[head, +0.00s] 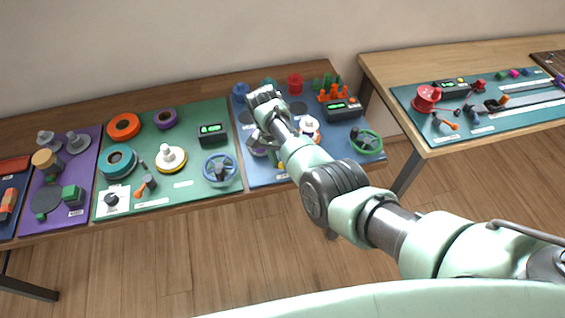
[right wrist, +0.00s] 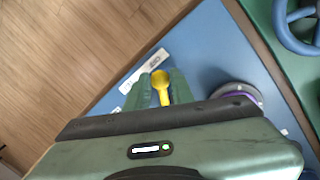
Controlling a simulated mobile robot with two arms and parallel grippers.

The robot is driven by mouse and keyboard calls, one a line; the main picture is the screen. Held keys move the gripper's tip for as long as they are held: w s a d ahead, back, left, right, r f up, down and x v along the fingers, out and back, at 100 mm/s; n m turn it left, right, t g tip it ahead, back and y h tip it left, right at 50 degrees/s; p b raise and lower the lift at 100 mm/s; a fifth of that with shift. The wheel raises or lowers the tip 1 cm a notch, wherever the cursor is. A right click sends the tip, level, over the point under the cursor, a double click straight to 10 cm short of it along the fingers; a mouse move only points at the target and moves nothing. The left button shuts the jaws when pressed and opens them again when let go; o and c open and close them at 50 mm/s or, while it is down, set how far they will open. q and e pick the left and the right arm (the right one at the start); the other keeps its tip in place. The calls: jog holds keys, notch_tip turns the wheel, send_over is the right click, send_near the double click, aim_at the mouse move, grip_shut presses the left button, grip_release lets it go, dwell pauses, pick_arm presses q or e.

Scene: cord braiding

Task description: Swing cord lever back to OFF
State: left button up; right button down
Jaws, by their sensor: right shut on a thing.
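The yellow-handled lever (right wrist: 161,86) is on the blue mat in the right wrist view, beside a white label strip (right wrist: 146,70). My right gripper (right wrist: 158,90) is shut on the lever, with a green finger on either side of the yellow handle. In the head view my right gripper (head: 268,138) reaches down over the blue mat (head: 255,180), and my arm hides most of the lever. The position the lever points to cannot be read. My left gripper is not in view.
A purple-rimmed spool (right wrist: 238,94) stands close to the gripper. A blue handwheel (head: 219,167) is on the green mat to the left, and a green handwheel (head: 366,140) is to the right. Orange pegs (head: 335,93) and a display box (head: 342,111) stand behind.

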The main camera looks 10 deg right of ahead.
dwell(0.4)
jog(key=c, duration=1.2)
grip_release()
jog(key=shift+w, duration=0.1)
jog(key=shift+c, duration=0.2)
jog(key=shift+r, duration=0.1)
notch_tip(320, 180, up, 8)
jog(key=a, duration=0.1)
jog(key=shift+w+a+f+b, duration=0.2)
jog(key=shift+w+f+b, duration=0.1)
jog(key=shift+w, duration=0.1)
